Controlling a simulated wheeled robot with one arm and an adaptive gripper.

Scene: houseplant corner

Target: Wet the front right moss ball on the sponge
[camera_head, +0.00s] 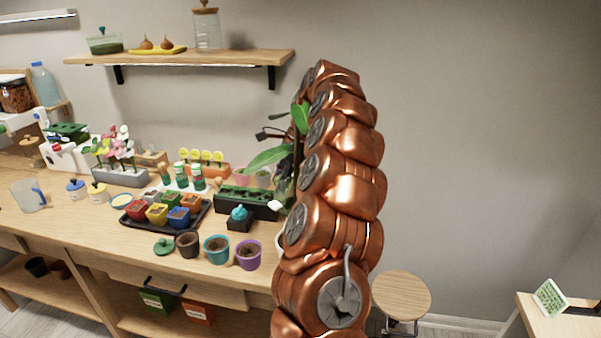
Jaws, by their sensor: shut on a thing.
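No moss ball can be told for certain. A dark green holder (245,201) with an uneven green top stands on the bench just left of my arm; its contents are too small to tell. A small blue-rimmed round dish (121,201) with a pale inside lies left of the pots; I cannot tell whether it holds the sponge. A teal rounded thing (239,213) sits on a small black block in front of the green holder.
A black tray (134,222) of several coloured pots stands mid-bench. A green lidlike thing (163,246), a brown pot (188,244), a teal pot (216,248) and a purple pot (249,254) line the front edge. My arm hides the bench's right end. A round stool (401,294) stands right.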

